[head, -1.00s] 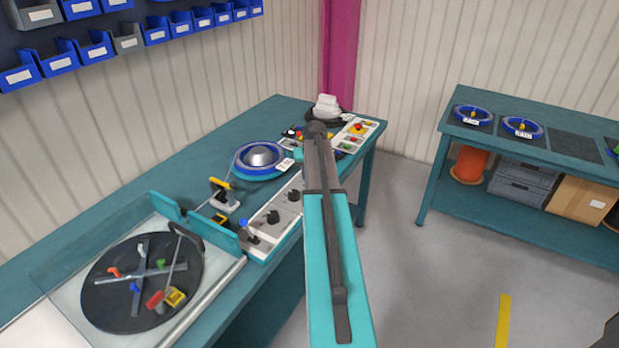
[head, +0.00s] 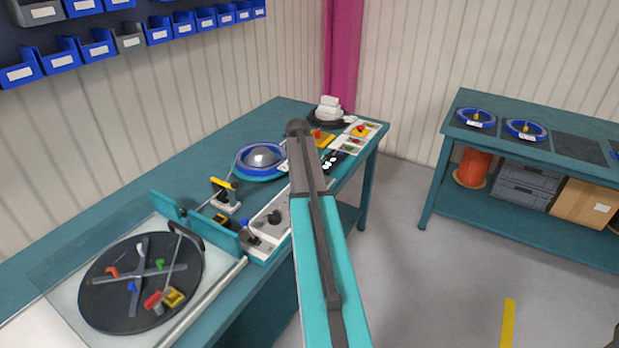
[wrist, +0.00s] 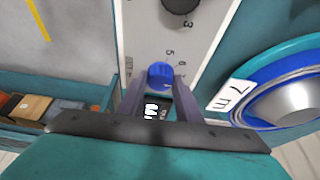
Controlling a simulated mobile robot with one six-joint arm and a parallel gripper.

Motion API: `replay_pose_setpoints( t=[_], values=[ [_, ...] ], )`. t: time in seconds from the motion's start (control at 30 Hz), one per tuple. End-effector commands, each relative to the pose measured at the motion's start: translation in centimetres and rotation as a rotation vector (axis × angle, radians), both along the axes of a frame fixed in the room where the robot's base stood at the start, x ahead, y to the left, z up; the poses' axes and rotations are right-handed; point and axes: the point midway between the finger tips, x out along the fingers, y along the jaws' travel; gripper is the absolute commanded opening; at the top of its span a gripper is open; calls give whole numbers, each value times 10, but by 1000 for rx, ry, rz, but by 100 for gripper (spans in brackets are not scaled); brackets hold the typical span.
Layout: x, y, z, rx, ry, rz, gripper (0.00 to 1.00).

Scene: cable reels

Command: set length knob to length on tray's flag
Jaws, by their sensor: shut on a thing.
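In the wrist view, my gripper (wrist: 158,84) has its fingers on either side of a blue knob (wrist: 160,73), shut on it. Numbers, including 5, are printed around the knob on the pale panel (wrist: 148,30). A dark display with white characters (wrist: 151,109) sits between the fingers, partly hidden and hard to read. A white flag (wrist: 235,96) reading "7 m" stands by the blue reel (wrist: 262,88), at the right. In the head view, the reel (head: 262,158) lies on the bench beside the panel; my arm hides the gripper and knob.
A black knob (wrist: 180,3) is on the same panel. In the head view, a black turntable (head: 140,285) lies at the near left, and a button box (head: 357,135) is at the bench's far end. A second bench (head: 545,180) stands at the right, with clear floor between.

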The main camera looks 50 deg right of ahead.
Motion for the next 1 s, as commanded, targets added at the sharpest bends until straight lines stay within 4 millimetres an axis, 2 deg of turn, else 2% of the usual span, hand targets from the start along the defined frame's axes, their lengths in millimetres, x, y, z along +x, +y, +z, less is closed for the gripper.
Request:
replay_pose_setpoints(
  t=[0.03,0.5,0.53,0.63,1.0],
  values=[
    [-3,-5,1,-9,4,-14,9],
    [-4,-6,1,-10,5,-31,9],
    [-4,-6,1,-10,5,-31,33],
    [-4,-5,1,-9,6,-30,50],
    [-2,-2,1,-5,4,-27,50]
  ],
)
